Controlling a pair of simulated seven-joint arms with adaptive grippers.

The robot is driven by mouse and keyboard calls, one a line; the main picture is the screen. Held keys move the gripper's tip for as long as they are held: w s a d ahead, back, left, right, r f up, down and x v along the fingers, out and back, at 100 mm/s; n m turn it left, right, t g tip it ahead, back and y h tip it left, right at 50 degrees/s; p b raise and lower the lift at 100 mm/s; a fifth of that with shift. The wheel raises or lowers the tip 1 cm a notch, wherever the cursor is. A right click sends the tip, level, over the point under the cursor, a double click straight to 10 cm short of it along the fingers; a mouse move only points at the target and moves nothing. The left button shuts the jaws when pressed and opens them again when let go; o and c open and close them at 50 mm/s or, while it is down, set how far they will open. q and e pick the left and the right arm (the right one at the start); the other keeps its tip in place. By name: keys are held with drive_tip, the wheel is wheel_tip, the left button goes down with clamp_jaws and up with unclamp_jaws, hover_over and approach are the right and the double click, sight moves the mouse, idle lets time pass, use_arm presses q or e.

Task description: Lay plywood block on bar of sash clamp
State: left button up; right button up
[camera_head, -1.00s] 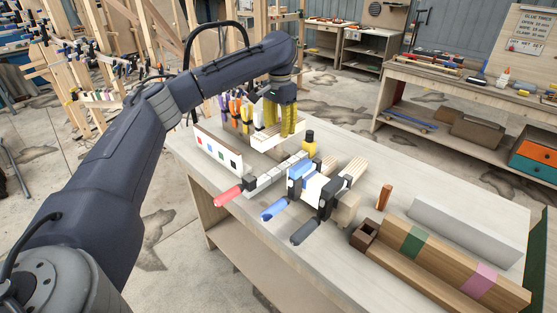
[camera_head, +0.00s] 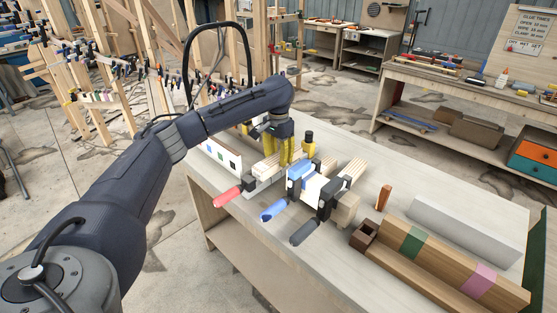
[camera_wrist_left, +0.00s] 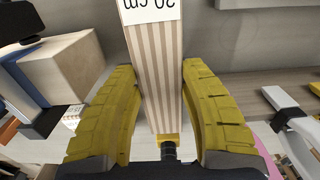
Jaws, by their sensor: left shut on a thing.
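The plywood block (camera_wrist_left: 155,75) has striped edges and a white "20 cm" label in the left wrist view. It is between the yellow fingers of my left gripper (camera_wrist_left: 160,105), which is shut on it. In the head view my left gripper (camera_head: 286,152) points down, with part of the block (camera_head: 266,166) showing beside its fingers. The sash clamp has a red handle (camera_head: 228,196) and a yellow-and-black end (camera_head: 309,143). The block is over the clamp's bar, much of which is hidden. I cannot tell whether they touch. My right gripper is not in view.
Clamps with blue (camera_head: 273,209) and black (camera_head: 305,231) handles grip a wooden piece just right of the sash clamp. A long wooden piece (camera_head: 440,262) and a grey block (camera_head: 468,228) lie at right.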

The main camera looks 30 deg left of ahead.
sight(278, 157)
use_arm(q)
drive_tip(key=shift+f, duration=0.6)
drive_tip(key=shift+f, duration=0.15)
drive_tip(key=o, duration=1.3)
drive_tip(key=shift+c, duration=0.2)
wheel_tip(278, 157, up, 12)
